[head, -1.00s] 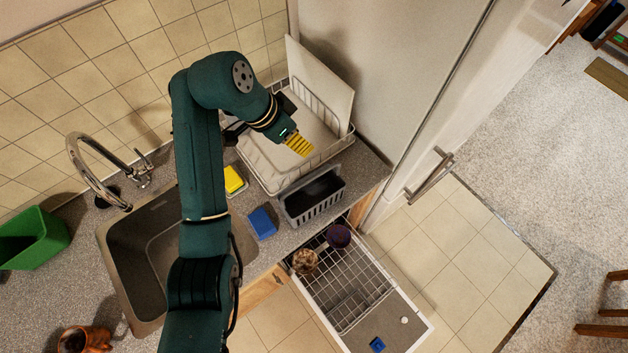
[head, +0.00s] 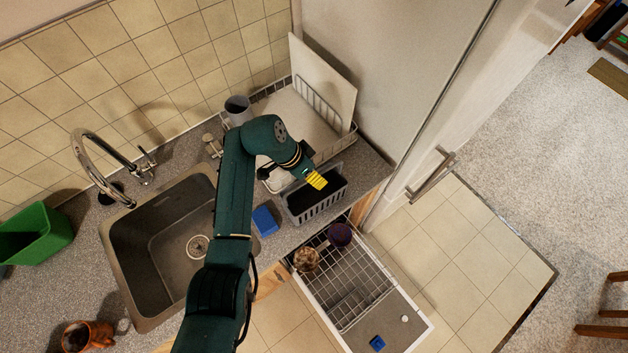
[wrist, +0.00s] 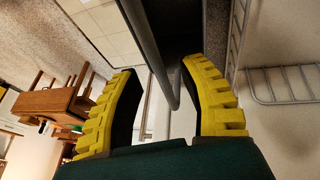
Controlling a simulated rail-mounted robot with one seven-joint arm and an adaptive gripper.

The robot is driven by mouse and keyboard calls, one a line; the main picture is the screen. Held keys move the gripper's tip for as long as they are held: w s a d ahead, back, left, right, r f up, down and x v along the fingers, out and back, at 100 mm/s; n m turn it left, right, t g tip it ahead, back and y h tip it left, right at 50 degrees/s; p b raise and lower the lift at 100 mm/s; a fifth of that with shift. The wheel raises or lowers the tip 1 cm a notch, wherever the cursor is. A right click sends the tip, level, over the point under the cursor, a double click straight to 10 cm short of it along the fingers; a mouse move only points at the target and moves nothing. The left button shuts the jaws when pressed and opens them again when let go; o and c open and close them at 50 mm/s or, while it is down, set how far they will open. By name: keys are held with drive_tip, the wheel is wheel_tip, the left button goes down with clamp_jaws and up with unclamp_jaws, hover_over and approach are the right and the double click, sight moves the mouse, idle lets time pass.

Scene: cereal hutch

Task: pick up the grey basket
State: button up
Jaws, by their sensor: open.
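The grey basket (head: 322,208) stands on the counter in front of the dish rack. It has slatted sides and a dark inside. My gripper (head: 317,181) has yellow fingers and is over the back left part of the basket in the head view. In the wrist view my gripper (wrist: 161,72) is open, and a grey bar of the basket's rim (wrist: 150,45) runs between the two fingers. I cannot tell whether either finger touches it.
A blue sponge (head: 265,220) lies just left of the basket. The dish rack (head: 343,142) and a white board (head: 322,75) are behind. A wire dishwasher rack (head: 350,290) is pulled out below the counter edge. The fridge side (head: 385,70) rises to the right.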

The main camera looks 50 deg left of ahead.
drive_tip(key=shift+w+f, duration=0.3)
drive_tip(key=shift+f, duration=0.25)
drive_tip(key=shift+f, duration=0.25)
clamp_jaws()
